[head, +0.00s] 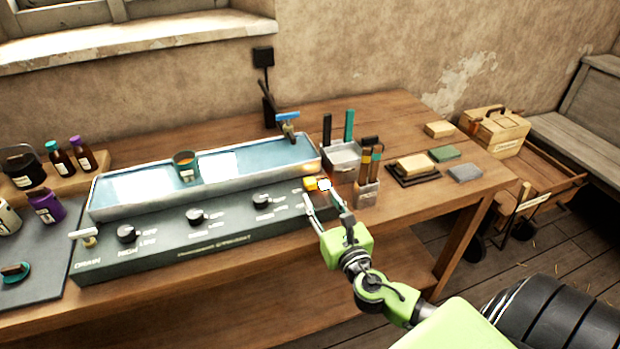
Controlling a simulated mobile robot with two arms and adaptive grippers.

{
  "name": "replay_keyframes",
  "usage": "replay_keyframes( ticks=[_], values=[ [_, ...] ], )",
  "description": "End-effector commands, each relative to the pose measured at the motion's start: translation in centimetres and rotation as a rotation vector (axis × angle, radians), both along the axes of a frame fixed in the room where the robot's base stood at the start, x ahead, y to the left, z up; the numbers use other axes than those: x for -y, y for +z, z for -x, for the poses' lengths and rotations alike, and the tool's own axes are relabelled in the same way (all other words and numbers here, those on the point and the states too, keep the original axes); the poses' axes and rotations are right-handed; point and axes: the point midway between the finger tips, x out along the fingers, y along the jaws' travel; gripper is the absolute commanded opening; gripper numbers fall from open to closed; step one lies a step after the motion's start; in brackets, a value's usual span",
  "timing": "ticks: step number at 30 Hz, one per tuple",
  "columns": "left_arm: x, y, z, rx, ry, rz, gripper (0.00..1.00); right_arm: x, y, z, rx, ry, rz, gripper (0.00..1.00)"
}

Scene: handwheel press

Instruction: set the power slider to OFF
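The power slider is probably the small orange block (311,183) with a bright glowing spot, at the right end of the dark control panel (170,258). Its lettering is hidden or too small to read, so I cannot tell its setting. My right gripper (321,196) reaches in from the lower right, with its two fingers spread apart. The fingertips are close to the orange block, one on each side in the picture. I cannot tell whether they touch it. My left gripper is not in view.
The panel carries several black knobs (196,217) and a drain lever (86,234). Behind it is a water-filled trough (235,161) with a cup (186,165) and a blue-handled tap (287,122). A tool holder (367,193) stands just right of my gripper, near a soap tray (414,177).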

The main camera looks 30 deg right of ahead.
Motion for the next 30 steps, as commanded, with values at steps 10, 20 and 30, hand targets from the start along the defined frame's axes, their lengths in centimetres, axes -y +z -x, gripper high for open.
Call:
replay_keyframes(
  ticks=[10,20,30],
  values=[
    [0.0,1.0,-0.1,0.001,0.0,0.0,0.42,1.4,0.2,-5.9,0.001,-0.002,-0.002,0.38],
    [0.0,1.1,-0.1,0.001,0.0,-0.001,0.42,1.9,-0.1,-8.0,-0.001,-0.001,-0.003,0.38],
    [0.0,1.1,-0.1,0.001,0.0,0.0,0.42,1.9,-0.1,-8.0,-0.001,-0.001,-0.003,0.12]
  ],
)
